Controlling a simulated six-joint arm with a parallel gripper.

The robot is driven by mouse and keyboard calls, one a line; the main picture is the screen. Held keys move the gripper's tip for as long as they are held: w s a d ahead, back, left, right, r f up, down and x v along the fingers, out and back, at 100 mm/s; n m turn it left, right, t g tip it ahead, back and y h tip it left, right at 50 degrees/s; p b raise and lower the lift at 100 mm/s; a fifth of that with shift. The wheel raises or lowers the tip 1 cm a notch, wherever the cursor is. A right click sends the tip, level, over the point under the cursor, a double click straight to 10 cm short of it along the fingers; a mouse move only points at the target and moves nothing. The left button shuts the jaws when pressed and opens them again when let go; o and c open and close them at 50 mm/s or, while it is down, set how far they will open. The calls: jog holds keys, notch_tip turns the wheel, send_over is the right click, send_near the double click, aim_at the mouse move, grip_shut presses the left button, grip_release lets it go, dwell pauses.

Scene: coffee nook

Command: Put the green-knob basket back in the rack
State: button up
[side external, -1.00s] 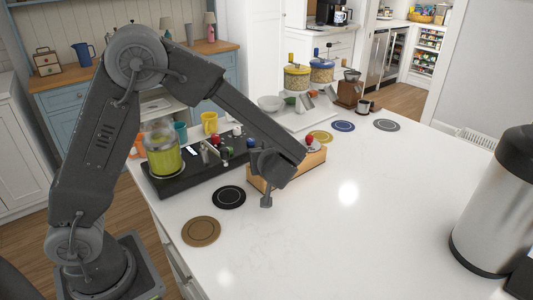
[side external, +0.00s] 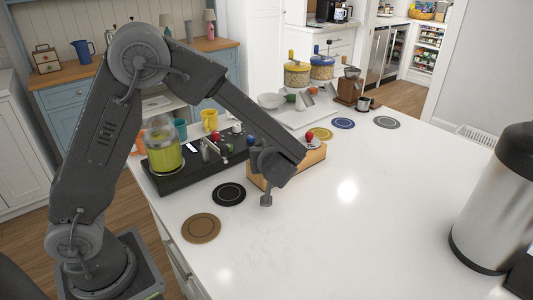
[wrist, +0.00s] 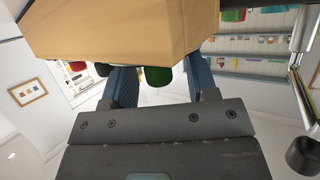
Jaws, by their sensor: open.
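The wooden rack (side external: 300,164) stands on the white counter beside the black machine base, with a red knob (side external: 309,136) showing at its top. My gripper (side external: 266,178) is low at the rack's left end and hides part of it. In the wrist view the light wooden block of the rack (wrist: 120,28) fills the top. A green knob (wrist: 158,75) shows just past its edge, in the gap between the two blue fingers of my open gripper (wrist: 160,86). I cannot tell whether the fingers touch the knob. The basket's body is hidden in both views.
A black base (side external: 190,172) with a green-filled jar (side external: 163,150) stands left of the rack. Black (side external: 229,194) and brown (side external: 201,228) round mats lie in front. A white tray (side external: 292,118) with jars is behind. A steel urn (side external: 490,210) stands far right; the counter between is clear.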

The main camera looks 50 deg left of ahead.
jog(key=shift+d, duration=0.1)
jog(key=v, duration=1.3)
jog(key=shift+s+d, duration=0.15)
jog(key=shift+d, duration=0.15)
jog(key=shift+r, duration=0.15)
jog(key=s+a+r+m+h, duration=0.2)
jog(key=s+m+h, duration=0.3)
jog(key=s, duration=0.3)
jog(key=s+a+r+m+g+h, duration=0.1)
jog(key=s+r+m+h, duration=0.3)
jog(key=s, duration=0.5)
jog(key=shift+s+a+m+h, duration=0.15)
jog(key=shift+a+m+h, duration=0.2)
jog(key=shift+m+h, duration=1.05)
jog(key=shift+r, duration=0.15)
